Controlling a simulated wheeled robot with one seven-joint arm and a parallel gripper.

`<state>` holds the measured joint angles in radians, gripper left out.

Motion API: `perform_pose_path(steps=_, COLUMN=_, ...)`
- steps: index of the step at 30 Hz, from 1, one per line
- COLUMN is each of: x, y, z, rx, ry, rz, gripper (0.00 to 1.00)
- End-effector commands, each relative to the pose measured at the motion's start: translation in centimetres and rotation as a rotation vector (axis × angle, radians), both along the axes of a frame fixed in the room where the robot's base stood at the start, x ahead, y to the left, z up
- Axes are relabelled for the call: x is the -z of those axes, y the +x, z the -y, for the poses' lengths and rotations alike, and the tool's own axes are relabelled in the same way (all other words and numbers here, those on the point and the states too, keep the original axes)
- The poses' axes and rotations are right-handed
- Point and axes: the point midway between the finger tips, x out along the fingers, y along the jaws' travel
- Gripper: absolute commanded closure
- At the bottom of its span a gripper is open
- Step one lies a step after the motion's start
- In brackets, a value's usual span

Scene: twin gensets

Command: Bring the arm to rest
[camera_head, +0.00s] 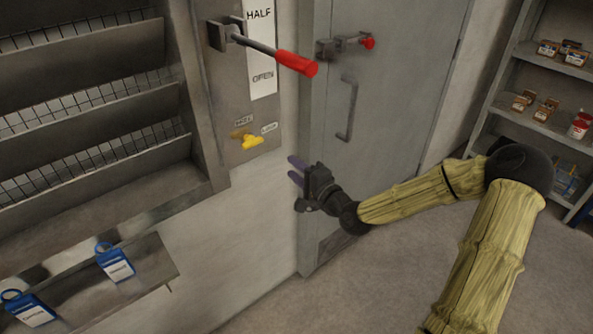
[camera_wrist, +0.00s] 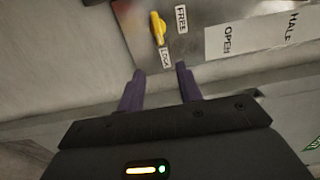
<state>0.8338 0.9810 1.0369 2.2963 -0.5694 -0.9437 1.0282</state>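My arm in a yellow-green sleeve reaches from the lower right toward the middle of the head view. My gripper (camera_head: 294,170) is near the wall below the lever panel, with its two purple fingers apart and nothing between them. The wrist view shows the same gap between the fingers (camera_wrist: 158,88). The yellow catch (camera_head: 250,142) on the panel is up and left of the gripper, apart from it. In the wrist view the yellow catch (camera_wrist: 158,28) lies beyond the fingertips, with labels FREE and LOCK beside it.
A red-handled lever (camera_head: 297,63) sticks out above, beside HALF and OPEN labels. A grey door (camera_head: 388,90) with a red-knobbed latch stands behind the gripper. Shelves (camera_head: 545,125) with small boxes stand at right. A ledge (camera_head: 155,262) with blue tags is at lower left. Floor is clear.

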Motion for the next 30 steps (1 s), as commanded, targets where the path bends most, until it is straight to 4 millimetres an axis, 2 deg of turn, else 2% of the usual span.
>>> perform_pose_path(steps=10, x=0.0, y=0.0, z=-0.1, rx=-0.002, ry=-0.005, rz=-0.002, gripper=0.65)
perform_pose_path(steps=14, x=0.7, y=-0.5, z=-0.8, rx=-0.027, ry=-0.089, rz=-0.029, gripper=0.65)
perform_pose_path(steps=18, x=2.9, y=-2.4, z=-2.0, rx=-0.098, ry=-0.334, rz=-0.100, gripper=0.65)
perform_pose_path(steps=21, x=4.5, y=-4.4, z=-1.8, rx=-0.163, ry=-0.565, rz=-0.165, gripper=0.65)
perform_pose_path(steps=26, x=5.3, y=-7.9, z=0.3, rx=-0.258, ry=-0.906, rz=-0.260, gripper=0.65)
perform_pose_path(steps=30, x=3.9, y=-11.1, z=3.1, rx=-0.329, ry=-1.150, rz=-0.342, gripper=0.65)
